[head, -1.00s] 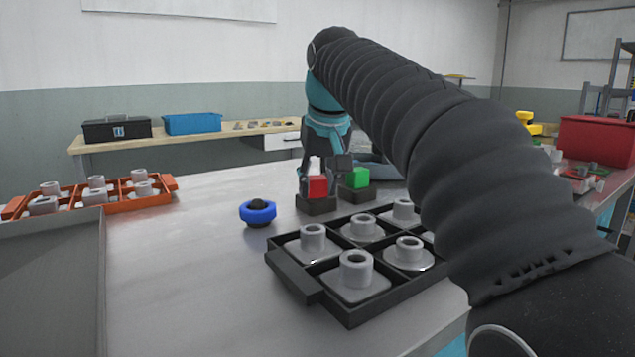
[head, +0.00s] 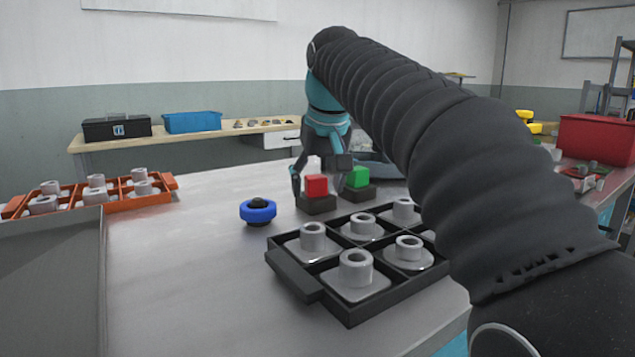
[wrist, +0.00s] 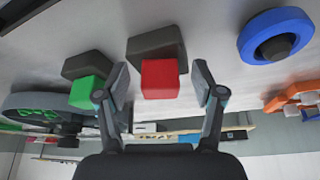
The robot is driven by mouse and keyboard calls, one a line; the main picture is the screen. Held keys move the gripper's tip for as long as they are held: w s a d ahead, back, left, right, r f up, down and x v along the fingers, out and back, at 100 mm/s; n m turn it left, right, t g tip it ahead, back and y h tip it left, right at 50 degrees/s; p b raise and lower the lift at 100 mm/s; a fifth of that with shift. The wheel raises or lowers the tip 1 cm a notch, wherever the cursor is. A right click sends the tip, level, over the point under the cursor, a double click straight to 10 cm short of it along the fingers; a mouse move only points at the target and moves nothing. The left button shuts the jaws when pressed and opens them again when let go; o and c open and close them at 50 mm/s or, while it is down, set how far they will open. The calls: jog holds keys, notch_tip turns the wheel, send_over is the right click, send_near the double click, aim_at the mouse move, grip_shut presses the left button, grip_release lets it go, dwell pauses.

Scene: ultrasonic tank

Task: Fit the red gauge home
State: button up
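The red gauge (head: 316,186), a small red block, sits upright on a dark base block (head: 317,205) on the table. How deep it sits in the base cannot be told. In the wrist view the red gauge (wrist: 160,79) is between my fingers, with a visible gap on each side, above its dark base (wrist: 158,46). My gripper (head: 320,176) is open around the red gauge and not holding it. A green block (head: 358,177) stands on a similar dark base (head: 359,193) just to the right; it also shows in the wrist view (wrist: 87,92).
A blue ring-shaped part (head: 258,212) with a black centre stands left of the red gauge. A black divided tray (head: 295,277) of grey parts is in front. An orange tray (head: 157,196) is at the left.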

jog(key=v, duration=1.2)
dwell(0.4)
